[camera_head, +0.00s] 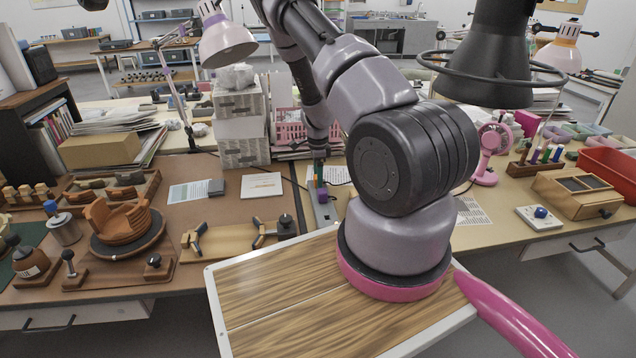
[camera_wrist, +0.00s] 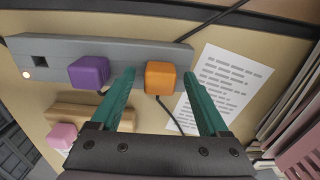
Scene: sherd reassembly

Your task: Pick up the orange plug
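The orange plug (camera_wrist: 160,78) sits on the grey power strip (camera_wrist: 125,52) at its right end in the wrist view. My gripper (camera_wrist: 160,73) is open, with one green finger to each side of the orange plug and a visible gap on both sides. I cannot tell how far the fingertips reach down beside it. A purple plug (camera_wrist: 89,72) is on the same strip, left of the left finger. In the head view the power strip (camera_head: 325,213) lies on the desk under my gripper (camera_head: 318,168), and my arm hides much around it.
A printed sheet (camera_wrist: 222,88) lies right of the strip, partly behind the right finger. A pink plug (camera_wrist: 62,136) and a wooden bar (camera_wrist: 90,115) lie near the strip. Dark cords run nearby. A pink fan (camera_head: 490,150) stands right of my arm in the head view.

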